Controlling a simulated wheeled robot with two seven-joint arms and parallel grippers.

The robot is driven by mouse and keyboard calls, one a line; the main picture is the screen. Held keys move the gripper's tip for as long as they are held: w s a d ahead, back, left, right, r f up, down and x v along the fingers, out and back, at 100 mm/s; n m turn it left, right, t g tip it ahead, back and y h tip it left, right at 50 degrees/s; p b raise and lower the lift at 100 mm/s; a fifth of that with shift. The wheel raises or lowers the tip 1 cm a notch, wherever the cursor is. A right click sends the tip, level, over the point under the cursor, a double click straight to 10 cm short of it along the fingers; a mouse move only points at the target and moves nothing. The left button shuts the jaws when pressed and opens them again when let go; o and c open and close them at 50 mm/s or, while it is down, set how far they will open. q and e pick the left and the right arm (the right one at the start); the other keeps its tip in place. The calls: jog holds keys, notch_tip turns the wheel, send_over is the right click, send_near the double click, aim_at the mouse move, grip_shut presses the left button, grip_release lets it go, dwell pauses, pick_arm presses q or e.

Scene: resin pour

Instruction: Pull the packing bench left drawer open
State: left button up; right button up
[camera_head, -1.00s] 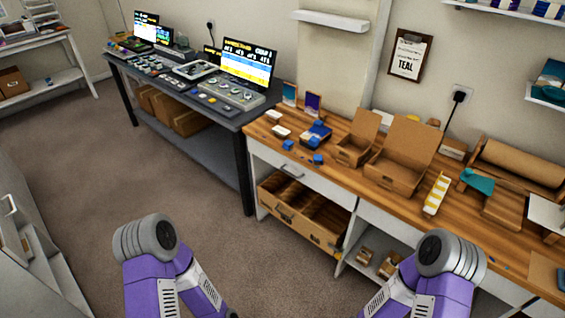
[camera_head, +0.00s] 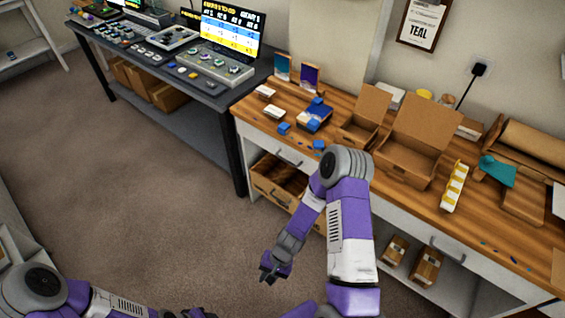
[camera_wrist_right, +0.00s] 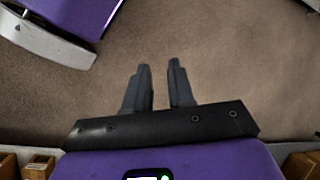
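The packing bench (camera_head: 408,198) has a wooden top and runs along the right. Its left drawer (camera_head: 262,140) has a white front with a bar handle (camera_head: 288,160) and looks shut, flush with the bench. My right forearm hides part of the front's right side. My right gripper (camera_head: 268,274) hangs low over the carpet, in front of and below the drawer, apart from it. In the right wrist view its two dark fingers (camera_wrist_right: 159,68) stand apart with only carpet between them. My left arm lies at the bottom left; its fingers are not visible.
Below the drawer is a brown box (camera_head: 265,183). Another bench drawer has a handle (camera_head: 447,250) at the right. Open cartons (camera_head: 415,140) and small blue items stand on the bench top. A dark table (camera_head: 235,92) adjoins on the left. The carpet (camera_head: 140,195) in front is clear.

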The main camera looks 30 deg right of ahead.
aim_at(291, 164)
jog(key=w+d+r+m+t+y+b, duration=0.1)
jog(key=w+d+m+t+y, duration=0.2)
jog(key=w, duration=0.5)
jog(key=w+d+r+m+t+b, duration=0.1)
jog(key=w+d+m+t, duration=0.35)
jog(key=w, duration=0.35)
jog(key=w+d+r+m+t+h, duration=0.2)
jog(key=w+d+t, duration=0.1)
jog(key=d, duration=0.4)
jog(key=w+d+r+m+t+h+b, duration=0.1)
jog(key=w+d+r+m+t+h, duration=0.1)
jog(key=w+d, duration=0.3)
jog(key=w+d+r+m+t+h, duration=0.3)
jog(key=w+d, duration=0.1)
jog(key=d, duration=0.4)
jog(key=shift+d+r+m+t, duration=0.3)
jog(key=shift+d+m+t, duration=0.05)
jog(key=b+x, duration=0.2)
jog(key=x, duration=0.3)
jog(key=shift+f, duration=0.15)
jog(key=shift+b+x, duration=0.3)
jog(key=shift+x, duration=0.45)
jog(key=shift+a, duration=0.1)
jog(key=shift+c, duration=0.3)
